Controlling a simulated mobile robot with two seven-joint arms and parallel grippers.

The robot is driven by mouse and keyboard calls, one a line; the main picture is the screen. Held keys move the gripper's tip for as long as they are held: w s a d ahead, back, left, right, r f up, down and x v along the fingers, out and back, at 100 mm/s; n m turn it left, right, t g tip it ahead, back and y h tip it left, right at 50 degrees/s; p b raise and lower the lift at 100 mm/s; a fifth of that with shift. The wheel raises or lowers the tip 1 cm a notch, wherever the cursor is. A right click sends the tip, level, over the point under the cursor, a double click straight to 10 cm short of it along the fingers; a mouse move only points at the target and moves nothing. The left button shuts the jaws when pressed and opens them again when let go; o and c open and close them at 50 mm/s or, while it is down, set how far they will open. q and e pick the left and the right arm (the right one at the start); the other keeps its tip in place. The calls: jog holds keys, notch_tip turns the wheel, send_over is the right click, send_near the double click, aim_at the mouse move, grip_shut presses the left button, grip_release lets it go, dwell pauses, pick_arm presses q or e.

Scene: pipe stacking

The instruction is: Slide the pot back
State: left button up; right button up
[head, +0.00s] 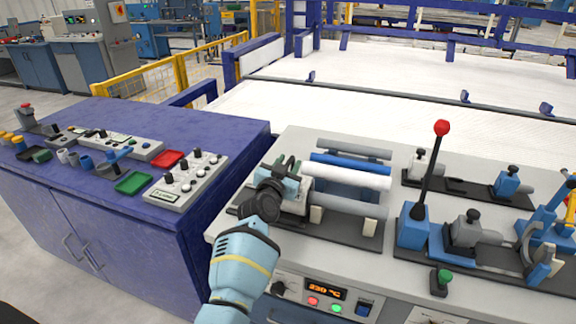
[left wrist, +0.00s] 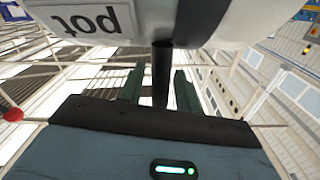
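The pot, a pale grey block with a "pot" label, shows upside down at the top of the left wrist view (left wrist: 82,20). A dark post (left wrist: 161,72) comes down from it. My left gripper (left wrist: 158,88) has its two green fingers on either side of this post, with gaps showing. In the head view my left gripper (head: 288,163) is at the left end of the pipe rack and hides most of the pot there. A white pipe (head: 347,176), a blue pipe (head: 350,165) and grey pipes (head: 350,154) lie to its right. My right gripper is out of view.
A red-knobbed lever (head: 432,165) stands up from a blue base right of the pipes. Clamps (head: 473,232) and fixtures crowd the bench's right side. A heater panel (head: 325,291) is on the bench front. A purple cabinet (head: 120,200) with control boxes stands left.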

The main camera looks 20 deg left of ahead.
pick_arm(q)
jog(key=shift+c, duration=0.2)
grip_shut()
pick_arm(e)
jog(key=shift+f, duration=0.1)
